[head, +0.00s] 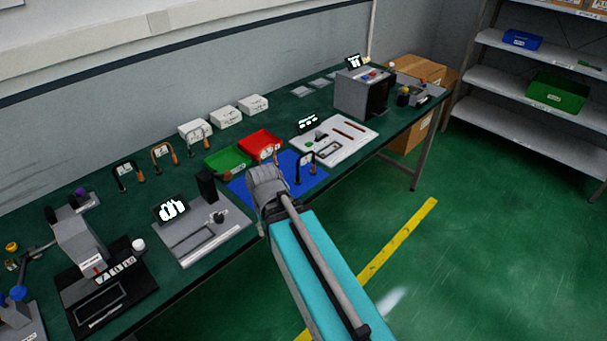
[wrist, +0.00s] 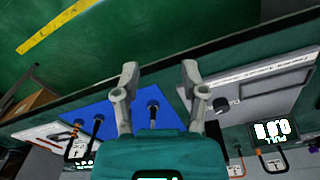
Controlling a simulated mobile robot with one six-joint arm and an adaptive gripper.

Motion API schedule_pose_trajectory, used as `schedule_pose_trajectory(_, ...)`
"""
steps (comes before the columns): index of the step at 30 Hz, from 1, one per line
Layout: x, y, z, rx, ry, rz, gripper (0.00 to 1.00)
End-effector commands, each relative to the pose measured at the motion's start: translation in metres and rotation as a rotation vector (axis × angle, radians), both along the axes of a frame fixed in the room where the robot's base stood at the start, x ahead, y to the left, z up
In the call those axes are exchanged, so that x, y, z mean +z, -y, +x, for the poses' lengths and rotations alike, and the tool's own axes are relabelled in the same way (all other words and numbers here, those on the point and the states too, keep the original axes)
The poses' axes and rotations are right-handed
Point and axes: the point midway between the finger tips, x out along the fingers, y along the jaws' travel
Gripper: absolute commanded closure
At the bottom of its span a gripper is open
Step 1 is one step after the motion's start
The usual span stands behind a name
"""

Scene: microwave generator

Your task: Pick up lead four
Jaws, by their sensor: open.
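Several small arched leads with tags are on the green bench, and I cannot read which one is lead four. A black lead (head: 298,171) stands on the blue mat (head: 318,180), just right of my gripper in the head view. A black lead (head: 118,178) and an orange lead (head: 155,160) stand further left, near the wall. My gripper (wrist: 160,68) is open and empty, its fingers spread above the front part of the blue mat (wrist: 75,112). In the wrist view a dark upright piece (wrist: 153,108) shows between the fingers, partly hidden by the gripper body.
A green tray (head: 228,160) and a red tray (head: 262,143) lie behind the mat. A grey panel (head: 205,240) with a display is to the left, a white board (head: 350,128) to the right. A grey box (head: 352,95) stands further right. The floor in front is clear.

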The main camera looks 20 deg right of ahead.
Motion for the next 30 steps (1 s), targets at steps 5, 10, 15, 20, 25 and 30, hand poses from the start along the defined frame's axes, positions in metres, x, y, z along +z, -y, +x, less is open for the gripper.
schedule_pose_trajectory(5, 0.016, 0.022, 0.032, -0.133, 0.019, -0.034, 0.45)
schedule_pose_trajectory(10, 0.040, 0.050, 0.081, -0.357, 0.061, -0.091, 0.45)
schedule_pose_trajectory(15, 0.069, 0.089, 0.139, -0.640, 0.129, -0.154, 0.45)
schedule_pose_trajectory(20, 0.095, 0.127, 0.189, -0.897, 0.208, -0.202, 0.45)
schedule_pose_trajectory(25, 0.114, 0.159, 0.225, -1.102, 0.283, -0.232, 0.45)
schedule_pose_trajectory(30, 0.123, 0.176, 0.242, -1.208, 0.327, -0.244, 0.45)
